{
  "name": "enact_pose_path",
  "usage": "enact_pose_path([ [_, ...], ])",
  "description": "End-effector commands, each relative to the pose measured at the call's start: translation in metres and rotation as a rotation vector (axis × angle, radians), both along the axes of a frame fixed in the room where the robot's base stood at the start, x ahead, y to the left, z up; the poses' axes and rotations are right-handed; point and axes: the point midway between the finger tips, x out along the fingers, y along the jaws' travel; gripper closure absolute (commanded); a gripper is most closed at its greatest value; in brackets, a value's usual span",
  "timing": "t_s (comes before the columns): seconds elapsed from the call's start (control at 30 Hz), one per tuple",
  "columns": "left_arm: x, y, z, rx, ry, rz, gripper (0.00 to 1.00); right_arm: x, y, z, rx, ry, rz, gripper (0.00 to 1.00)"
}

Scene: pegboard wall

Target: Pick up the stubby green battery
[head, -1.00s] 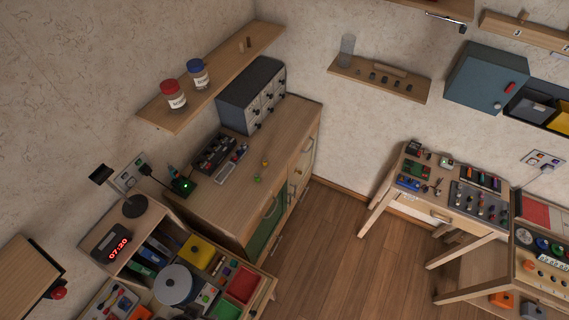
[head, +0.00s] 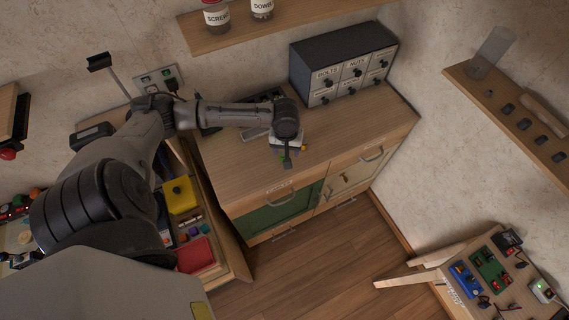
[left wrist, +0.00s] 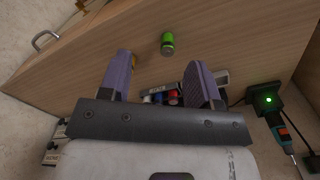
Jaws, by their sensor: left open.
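The stubby green battery (left wrist: 167,43) stands on the wooden cabinet top in the left wrist view, just beyond and between my fingertips. A bit of green shows in the head view (head: 286,159), partly hidden by my gripper. My left gripper (left wrist: 160,62) is open and empty, with its two purple-grey fingers apart. In the head view my left gripper (head: 287,158) hangs over the cabinet top near its front edge. My right gripper is not in view.
A small orange-yellow item (head: 304,148) is close beside the gripper. A tray of batteries and parts (left wrist: 165,97) shows behind the fingers. A grey drawer unit (head: 340,75) stands at the back, and a green-lit charger (left wrist: 267,99) lies to the right. The cabinet top's right part is clear.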

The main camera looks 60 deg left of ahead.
Motion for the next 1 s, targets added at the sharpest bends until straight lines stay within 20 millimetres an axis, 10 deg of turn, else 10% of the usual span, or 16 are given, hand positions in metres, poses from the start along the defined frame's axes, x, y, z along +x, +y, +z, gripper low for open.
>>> enact_pose_path([
  [0.23, 0.014, 0.049, 0.001, 0.017, 0.017, 0.243, 0.43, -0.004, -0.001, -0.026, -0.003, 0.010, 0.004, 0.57],
  [1.0, 0.016, 0.052, -0.083, 0.016, 0.018, 0.265, 0.43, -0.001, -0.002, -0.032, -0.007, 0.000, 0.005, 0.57],
])
